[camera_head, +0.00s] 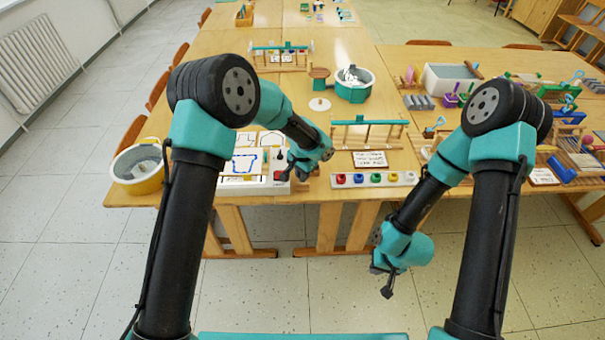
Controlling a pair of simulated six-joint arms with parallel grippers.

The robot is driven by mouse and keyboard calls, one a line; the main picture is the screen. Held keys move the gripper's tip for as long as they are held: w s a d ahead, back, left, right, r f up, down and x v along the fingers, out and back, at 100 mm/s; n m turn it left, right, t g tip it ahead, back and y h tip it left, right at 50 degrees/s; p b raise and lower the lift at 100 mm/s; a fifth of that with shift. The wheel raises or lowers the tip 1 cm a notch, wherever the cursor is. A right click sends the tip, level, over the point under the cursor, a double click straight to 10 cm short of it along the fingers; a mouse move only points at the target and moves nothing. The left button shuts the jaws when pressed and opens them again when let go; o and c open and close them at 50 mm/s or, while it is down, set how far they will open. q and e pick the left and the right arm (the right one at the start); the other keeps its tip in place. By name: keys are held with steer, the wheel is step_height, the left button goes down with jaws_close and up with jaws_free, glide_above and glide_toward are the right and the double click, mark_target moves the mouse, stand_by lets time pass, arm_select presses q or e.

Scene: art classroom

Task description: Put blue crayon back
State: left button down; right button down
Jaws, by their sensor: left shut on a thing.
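My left gripper (288,174) is low over the front edge of the table, at the right side of a white board with blue outlines (244,163). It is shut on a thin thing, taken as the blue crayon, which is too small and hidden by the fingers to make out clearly. To its right, a white rack (374,179) with a row of coloured sockets, red, blue, green and yellow among them, lies along the table edge. The blue socket (358,178) is second from the left. My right gripper (382,282) hangs in front of the table, apart from everything; its fingers look spread and empty.
A yellow bucket (138,169) stands at the left table corner. A wooden frame with a teal bar (368,132) and a lettered card (370,159) stand behind the rack. A round teal tub (354,92) is farther back. Toys crowd the right table.

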arm_select(q)
steer(key=shift+f, duration=0.2)
steer(key=c, duration=1.1)
jaws_free()
steer(key=shift+c, duration=0.2)
steer(key=shift+r, duration=0.2)
step_height(320, 180, up, 12)
steer(key=shift+r, duration=0.1)
